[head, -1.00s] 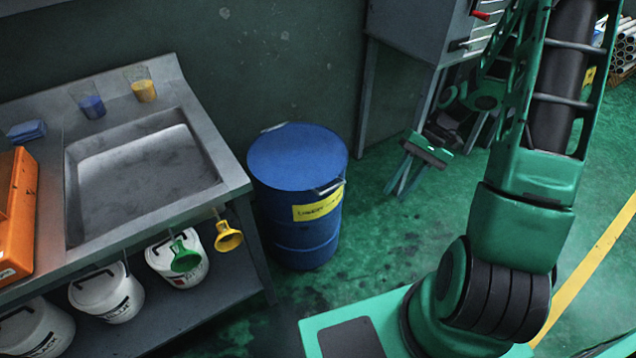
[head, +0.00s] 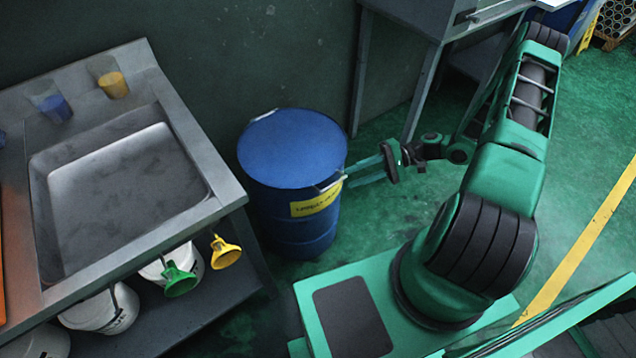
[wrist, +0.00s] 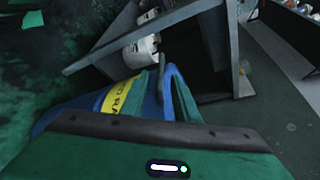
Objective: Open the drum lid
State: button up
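The blue drum (head: 295,215) stands upright on the floor beside the sink bench. Its blue lid (head: 290,148) lies flat on top, closed. A grey handle (head: 329,184) is at the lid's right front rim, above a yellow label (head: 316,202). My gripper (head: 348,176) is right of the drum, its two fingers apart and pointing left, with the tips close to this handle. I cannot tell whether they touch it. In the wrist view the drum (wrist: 152,106) shows behind the gripper body, with a dark handle (wrist: 162,75) near a green finger (wrist: 186,105).
The sink bench (head: 225,185) stands left of the drum, with yellow (head: 226,252) and green (head: 180,280) funnels at its front edge and white buckets below. A grey cabinet (head: 425,20) stands behind my arm. Green floor is open at the right.

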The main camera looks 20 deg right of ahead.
aim_at(330, 185)
jog(key=x, duration=1.1)
jog(key=shift+w+a, duration=0.1)
jog(key=shift+c, duration=0.3)
